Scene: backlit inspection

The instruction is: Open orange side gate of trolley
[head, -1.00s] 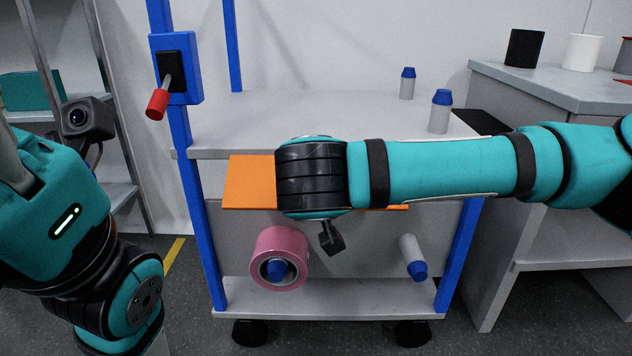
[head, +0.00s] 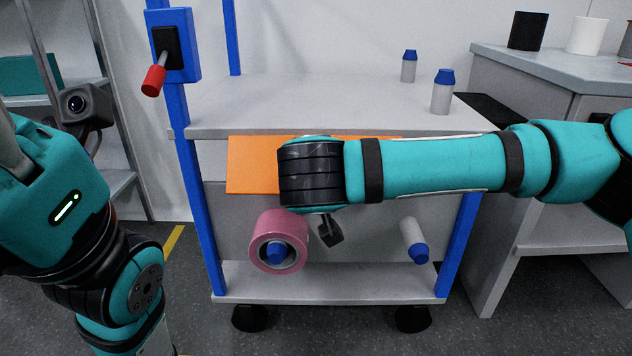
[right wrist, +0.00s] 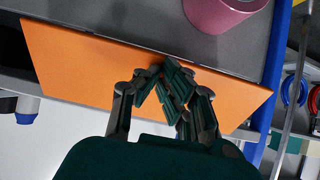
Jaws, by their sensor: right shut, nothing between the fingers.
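The orange side gate (head: 252,165) is a flat panel just below the trolley's top shelf (head: 320,105). My right arm crosses in front of it and hides its middle and right part. In the right wrist view the gate (right wrist: 90,65) runs slantwise across the picture. My right gripper (right wrist: 170,80) is shut and empty, with its fingertips over the middle of the gate. I cannot tell whether they touch it.
A pink roll (head: 278,242) and a grey-and-blue peg (head: 414,240) are on the trolley's lower front. Two blue-capped bottles (head: 442,92) stand on the top shelf. A red-handled switch (head: 154,80) is on the left post. A grey bench (head: 560,75) stands at right.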

